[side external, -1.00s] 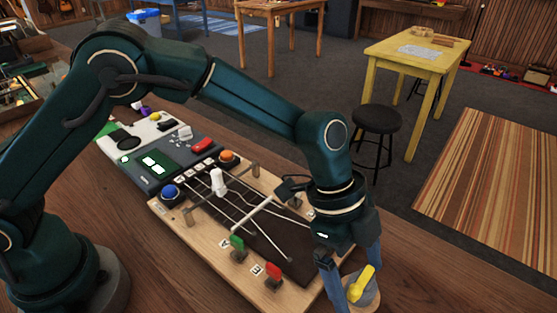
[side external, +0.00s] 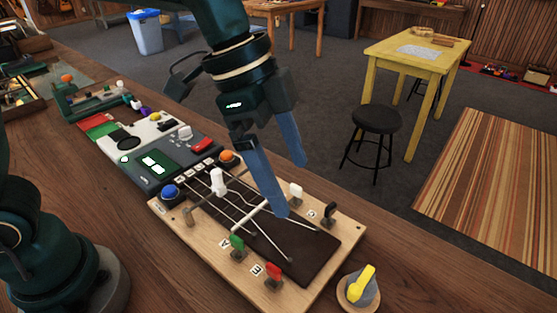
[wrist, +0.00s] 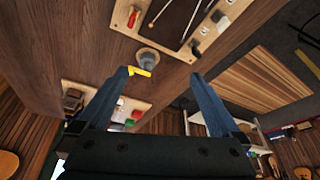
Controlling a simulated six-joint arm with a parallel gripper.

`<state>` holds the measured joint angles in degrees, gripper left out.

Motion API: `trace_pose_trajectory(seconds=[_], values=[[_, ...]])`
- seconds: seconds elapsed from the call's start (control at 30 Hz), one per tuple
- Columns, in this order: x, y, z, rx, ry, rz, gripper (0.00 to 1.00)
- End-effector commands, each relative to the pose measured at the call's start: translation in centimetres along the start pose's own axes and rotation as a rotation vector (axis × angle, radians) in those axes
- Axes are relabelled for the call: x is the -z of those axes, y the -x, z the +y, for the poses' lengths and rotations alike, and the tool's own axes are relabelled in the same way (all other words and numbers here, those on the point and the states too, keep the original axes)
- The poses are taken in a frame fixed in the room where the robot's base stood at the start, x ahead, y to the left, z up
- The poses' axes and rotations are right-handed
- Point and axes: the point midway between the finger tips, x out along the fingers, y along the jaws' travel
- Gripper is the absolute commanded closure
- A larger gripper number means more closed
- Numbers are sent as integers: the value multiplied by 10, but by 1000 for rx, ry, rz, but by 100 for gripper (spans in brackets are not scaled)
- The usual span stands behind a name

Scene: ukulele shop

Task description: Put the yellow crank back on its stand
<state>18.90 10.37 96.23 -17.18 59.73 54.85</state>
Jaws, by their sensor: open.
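The yellow crank (side external: 362,284) sits on top of its stand (side external: 359,300), a grey cone on a round wooden base, near the table's front edge at the lower right of the side view. It also shows in the wrist view, the crank (wrist: 140,72) against the grey stand (wrist: 148,58). My gripper (side external: 293,190) is open with its blue fingers apart and empty. It hangs above the wooden string board, up and left of the crank, clear of it. The fingers also show in the wrist view (wrist: 161,76). How firmly the crank is seated cannot be told.
The wooden board (side external: 208,240) carries strings, a white peg (side external: 217,181) and coloured knobs, including red (side external: 273,272) and green (side external: 237,244). A dark panel (side external: 155,165) with buttons lies behind it.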

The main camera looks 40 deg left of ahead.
Motion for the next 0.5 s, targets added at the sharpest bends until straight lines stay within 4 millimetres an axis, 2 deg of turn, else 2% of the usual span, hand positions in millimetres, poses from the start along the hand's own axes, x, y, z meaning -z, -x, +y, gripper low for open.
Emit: trace_pose_trajectory(seconds=[0.03,0.2,0.33,0.5], values=[[-16,14,-1,48,95,1,0],[-69,42,6,188,417,6,0],[-108,53,17,294,657,29,0],[-149,54,31,407,908,71,0]])
